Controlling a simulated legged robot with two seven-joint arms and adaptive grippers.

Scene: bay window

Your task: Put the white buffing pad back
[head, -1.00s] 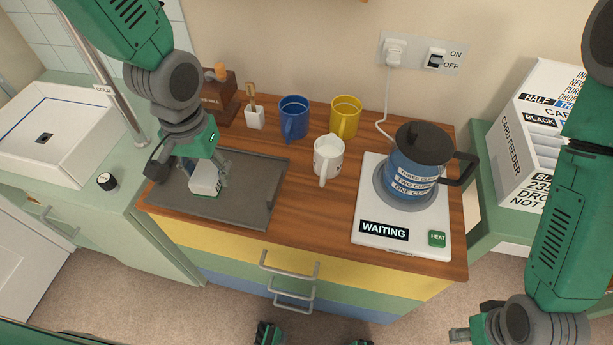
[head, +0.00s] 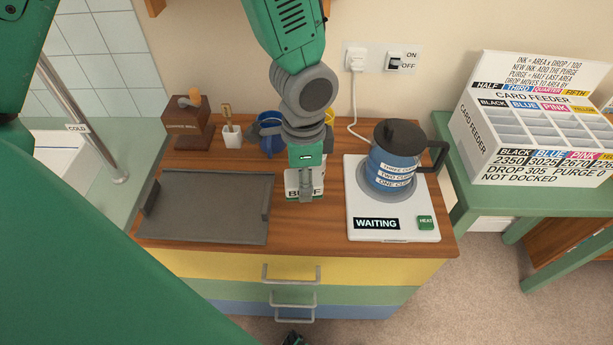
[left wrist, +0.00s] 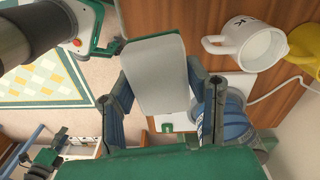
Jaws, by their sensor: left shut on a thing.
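My left gripper (head: 304,172) is shut on the white buffing pad (head: 291,187), a pale block with "BUFF" lettering partly hidden by the fingers. It is over the wooden counter, between the grey tray and the hot plate. In the left wrist view the pad (left wrist: 160,75) shows as a broad pale face between the two fingers (left wrist: 166,100). I cannot tell whether the pad touches the counter. The grey tray (head: 210,207) at the left is empty.
A hot plate (head: 354,211) reading "WAITING" carries a blue kettle (head: 388,165). A blue mug (head: 270,146) is partly behind my gripper. White (left wrist: 243,45) and yellow (left wrist: 305,45) mugs show in the left wrist view. A small white pot (head: 232,137) and wooden mill (head: 188,122) stand behind the tray.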

